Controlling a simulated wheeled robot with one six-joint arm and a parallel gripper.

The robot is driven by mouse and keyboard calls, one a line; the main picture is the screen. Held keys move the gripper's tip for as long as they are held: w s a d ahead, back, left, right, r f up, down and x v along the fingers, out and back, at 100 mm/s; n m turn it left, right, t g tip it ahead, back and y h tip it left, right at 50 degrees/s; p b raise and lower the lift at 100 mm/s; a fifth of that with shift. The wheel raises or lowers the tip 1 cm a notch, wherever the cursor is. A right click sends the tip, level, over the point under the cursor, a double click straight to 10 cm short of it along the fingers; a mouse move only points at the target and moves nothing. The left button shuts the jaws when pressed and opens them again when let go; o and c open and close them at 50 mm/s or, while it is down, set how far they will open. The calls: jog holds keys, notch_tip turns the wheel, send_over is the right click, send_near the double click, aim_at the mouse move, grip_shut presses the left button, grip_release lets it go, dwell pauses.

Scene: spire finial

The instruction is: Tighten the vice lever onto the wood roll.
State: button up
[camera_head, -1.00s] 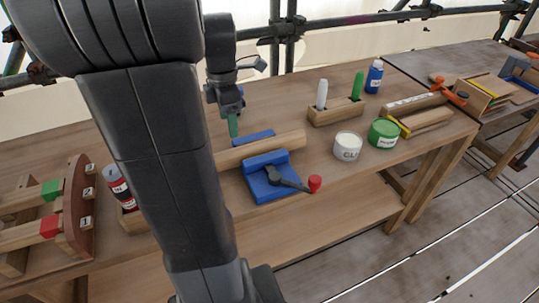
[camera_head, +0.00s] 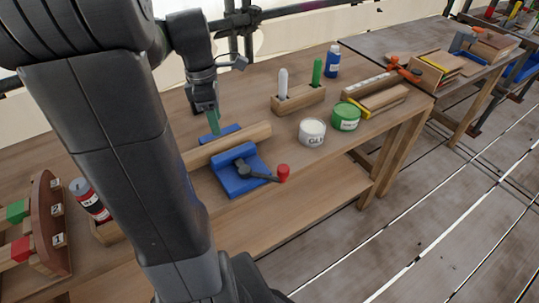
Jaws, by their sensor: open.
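The blue vice (camera_head: 235,181) sits near the front edge of the workbench. Its dark lever (camera_head: 256,173) points right and ends in a red knob (camera_head: 283,172). The wood roll (camera_head: 240,138) lies across the vice between its blue front part and a blue rear jaw (camera_head: 220,133). My gripper (camera_head: 214,124) hangs pointing down just behind the roll, near the rear jaw and left of the lever. It is open; its fingertips look greenish and their gap is hard to see. My arm hides the roll's left end.
A glue pot (camera_head: 312,132) and a green tin (camera_head: 345,116) stand right of the vice. A wooden holder (camera_head: 298,99) with two upright sticks is behind them. A red bottle (camera_head: 91,200) and a numbered rack (camera_head: 50,215) are at left. Bench space between vice and pots is clear.

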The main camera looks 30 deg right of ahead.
aim_at(284, 168)
jog(key=s+d+r+m+g+p, duration=0.3)
jog(key=s+d+m+p, duration=0.1)
jog(key=s+d+m, duration=0.55)
jog(key=shift+m+h, duration=0.4)
jog(key=shift+m, duration=0.05)
jog(key=x, duration=1.4)
jog(key=shift+s+a+r+b, duration=0.1)
jog(key=shift+s+a+b, duration=0.2)
jog(key=shift+a, duration=0.1)
grip_shut()
